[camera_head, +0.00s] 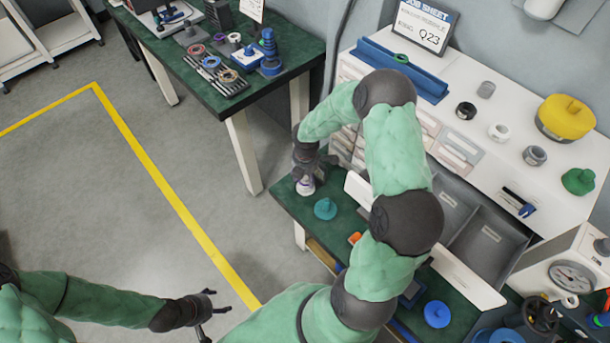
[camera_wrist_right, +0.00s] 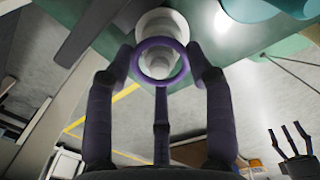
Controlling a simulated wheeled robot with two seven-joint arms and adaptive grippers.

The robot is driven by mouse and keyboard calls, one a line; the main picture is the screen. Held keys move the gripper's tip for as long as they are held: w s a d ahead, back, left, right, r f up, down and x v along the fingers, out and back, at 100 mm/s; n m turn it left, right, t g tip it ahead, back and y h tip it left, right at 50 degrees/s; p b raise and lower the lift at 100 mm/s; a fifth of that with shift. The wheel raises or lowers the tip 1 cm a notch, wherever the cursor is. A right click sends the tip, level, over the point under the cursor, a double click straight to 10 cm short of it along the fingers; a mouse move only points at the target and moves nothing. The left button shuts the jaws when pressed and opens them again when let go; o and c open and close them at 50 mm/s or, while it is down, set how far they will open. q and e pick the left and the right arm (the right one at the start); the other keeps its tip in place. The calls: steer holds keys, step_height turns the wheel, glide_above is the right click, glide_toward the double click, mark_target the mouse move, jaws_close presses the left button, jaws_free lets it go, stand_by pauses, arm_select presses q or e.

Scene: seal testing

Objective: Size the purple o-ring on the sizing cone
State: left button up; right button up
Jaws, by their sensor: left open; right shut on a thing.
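The purple o-ring (camera_wrist_right: 160,42) is held between the fingers of my right gripper (camera_wrist_right: 160,68) in the right wrist view. A pale, stepped round piece, probably the sizing cone (camera_wrist_right: 162,22), is directly behind the ring; I cannot tell whether the ring is around it or only in front. In the head view my right gripper (camera_head: 309,174) is low over the near corner of the green bench top, with a white and purple piece (camera_head: 305,187) under it. My left gripper (camera_head: 213,302) is open and empty over the floor at lower left.
A teal knobbed piece (camera_head: 325,208) stands on the green bench beside the right gripper. Open grey drawers (camera_head: 480,235) and a blue knobbed piece (camera_head: 437,313) lie further right. A separate table (camera_head: 222,105) holds several rings and a blue stepped cone (camera_head: 270,58).

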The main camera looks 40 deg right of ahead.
steer(key=shift+f+b, duration=0.85)
steer(key=shift+f, duration=0.5)
steer(key=o, duration=0.8)
step_height(320, 180, up, 9)
steer(key=p, duration=0.8)
steer(key=shift+r, duration=0.1)
